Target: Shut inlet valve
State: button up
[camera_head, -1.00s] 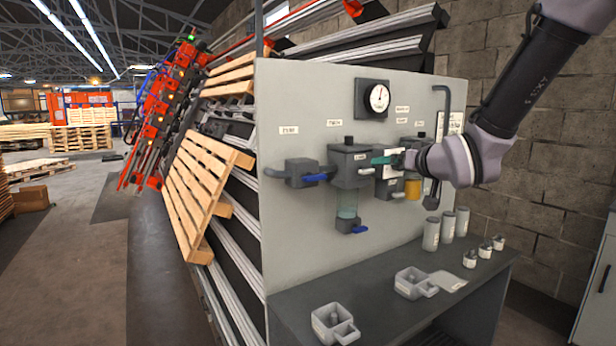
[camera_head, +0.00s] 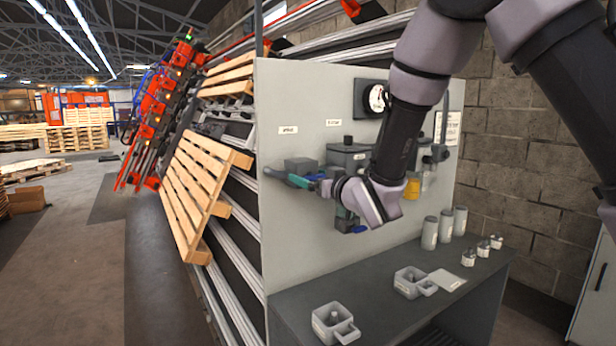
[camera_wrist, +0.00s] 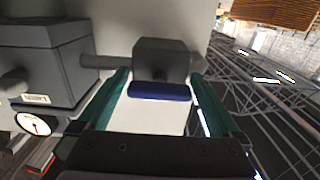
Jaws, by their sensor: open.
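The inlet valve (camera_head: 300,166) is a dark grey block on a pipe at the left of the upright panel. In the wrist view the valve block (camera_wrist: 163,58) is straight ahead, with its blue lever (camera_wrist: 160,91) lying across the picture, in line with the pipe. My gripper (camera_wrist: 160,76) is open, its teal fingers on either side of the lever, with a gap visible on both sides. In the head view my gripper (camera_head: 306,179) is in front of the valve and hides the lever.
A larger grey unit (camera_wrist: 45,65) stands beside the valve, with a round gauge (camera_head: 376,98) higher on the panel. The bench (camera_head: 390,315) below holds grey holders (camera_head: 335,322) and canisters (camera_head: 430,233). A tilted wooden pallet (camera_head: 200,190) leans left of the panel.

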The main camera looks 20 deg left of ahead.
jog(key=shift+x, duration=0.9)
jog(key=c, duration=1.2)
jog(key=shift+o, duration=0.2)
jog(key=shift+n, duration=9.2)
